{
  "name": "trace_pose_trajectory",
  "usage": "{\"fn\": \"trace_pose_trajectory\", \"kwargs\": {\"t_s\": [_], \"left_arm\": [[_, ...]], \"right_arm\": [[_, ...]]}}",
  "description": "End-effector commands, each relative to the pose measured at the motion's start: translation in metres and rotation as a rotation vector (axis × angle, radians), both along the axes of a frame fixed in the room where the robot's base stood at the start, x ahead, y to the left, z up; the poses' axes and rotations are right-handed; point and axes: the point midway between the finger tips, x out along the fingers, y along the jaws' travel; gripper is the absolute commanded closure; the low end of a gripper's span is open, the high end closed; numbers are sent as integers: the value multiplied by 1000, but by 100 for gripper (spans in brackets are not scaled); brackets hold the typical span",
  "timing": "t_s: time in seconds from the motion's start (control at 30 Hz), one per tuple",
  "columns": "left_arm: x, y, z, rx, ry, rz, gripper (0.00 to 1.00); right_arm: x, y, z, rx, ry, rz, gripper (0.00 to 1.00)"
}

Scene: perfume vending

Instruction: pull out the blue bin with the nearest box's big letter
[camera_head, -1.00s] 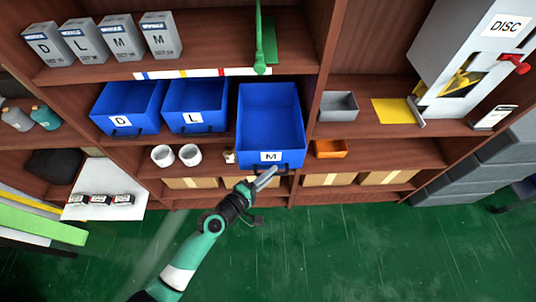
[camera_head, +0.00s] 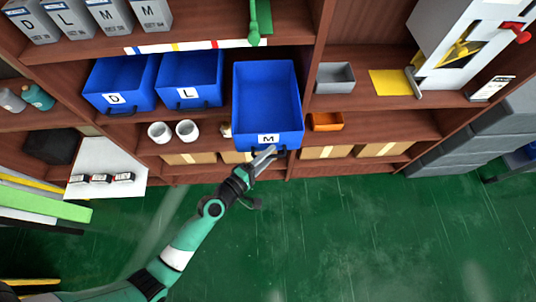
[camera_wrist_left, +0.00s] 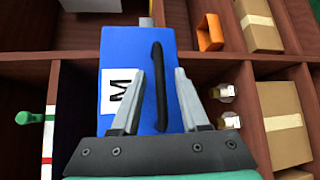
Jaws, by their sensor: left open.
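The blue bin labelled M (camera_head: 267,104) juts out from the shelf farther than the blue bins labelled D (camera_head: 118,84) and L (camera_head: 190,80) to its left. My left gripper (camera_head: 268,152) is at its front. In the left wrist view my left gripper (camera_wrist_left: 157,78) is open, its two fingers on either side of the dark bar handle (camera_wrist_left: 160,85), with gaps visible. The M label is beside the left finger. Several grey boxes with letters D, L, M, M stand on the top shelf; the rightmost is an M box (camera_head: 151,12). My right gripper is out of view.
An orange bin (camera_head: 326,121) is to the right of the M bin, with a grey bin (camera_head: 334,76) above it. White cups (camera_head: 187,131) stand below the L bin. Cardboard boxes (camera_head: 330,152) line the bottom shelf. The green floor in front is clear.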

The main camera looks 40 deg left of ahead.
Motion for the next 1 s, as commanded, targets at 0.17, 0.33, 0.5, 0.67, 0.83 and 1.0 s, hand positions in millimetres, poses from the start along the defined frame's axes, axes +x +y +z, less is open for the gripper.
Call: {"fn": "trace_pose_trajectory", "kwargs": {"t_s": [0.17, 0.33, 0.5, 0.67, 0.83, 1.0], "left_arm": [[-6, 1, 0, -1, 1, 1, 55], [-37, 3, 4, 0, 3, 2, 55], [-78, 8, 9, -1, 3, 4, 55], [-105, 10, 13, 0, 1, 3, 55], [-115, 9, 17, 1, 0, 0, 55], [-115, 9, 17, 1, 0, 0, 55]], "right_arm": [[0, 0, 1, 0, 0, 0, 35], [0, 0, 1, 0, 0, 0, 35], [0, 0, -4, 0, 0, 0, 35], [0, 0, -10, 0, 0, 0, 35], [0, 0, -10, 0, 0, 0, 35], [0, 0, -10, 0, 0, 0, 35]]}}
